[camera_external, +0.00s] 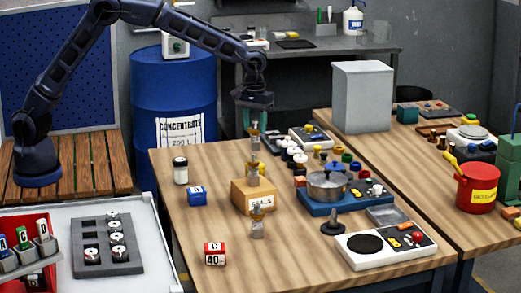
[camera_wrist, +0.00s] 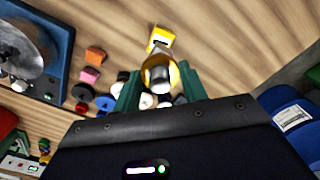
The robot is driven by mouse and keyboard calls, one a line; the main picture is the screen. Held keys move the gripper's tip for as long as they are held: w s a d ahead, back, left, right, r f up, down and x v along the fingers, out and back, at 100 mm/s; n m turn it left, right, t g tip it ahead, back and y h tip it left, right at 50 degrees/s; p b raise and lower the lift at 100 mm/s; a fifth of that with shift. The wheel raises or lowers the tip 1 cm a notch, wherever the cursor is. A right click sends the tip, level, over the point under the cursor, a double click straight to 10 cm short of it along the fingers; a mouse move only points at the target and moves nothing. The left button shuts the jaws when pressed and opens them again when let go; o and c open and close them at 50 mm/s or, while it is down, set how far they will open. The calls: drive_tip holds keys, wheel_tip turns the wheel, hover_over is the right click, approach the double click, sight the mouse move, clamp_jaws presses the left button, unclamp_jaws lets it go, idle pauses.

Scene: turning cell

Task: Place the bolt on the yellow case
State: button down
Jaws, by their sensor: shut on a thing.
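My gripper (camera_external: 255,118) hangs above the wooden table, behind the box marked SEALS. Its green fingers are closed around a small grey and gold piece, which looks like the bolt (camera_external: 254,144). In the wrist view the bolt (camera_wrist: 160,74) is seen end-on between the fingers, with a gold rim around a grey end. A yellow case (camera_wrist: 160,37) with a pale label lies beyond the bolt in the wrist view, partly covered by it. I cannot clearly pick out the yellow case in the external view. The bolt appears to be apart from it.
The tan SEALS box (camera_external: 240,194) has a small fitting on top; a similar fitting (camera_external: 257,228) stands in front. A pot (camera_external: 327,187) on a blue base and several coloured knobs are at right. A blue case (camera_external: 197,198) and red case (camera_external: 214,256) stand left, with bare wood around.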

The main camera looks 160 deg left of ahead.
sight(255, 128)
drive_tip(key=shift+f, duration=2.25)
drive_tip(key=shift+f, duration=0.1)
drive_tip(key=c, duration=0.8)
unclamp_jaws()
wheel_tip(255, 128, up, 12)
drive_tip(key=shift+r, duration=0.1)
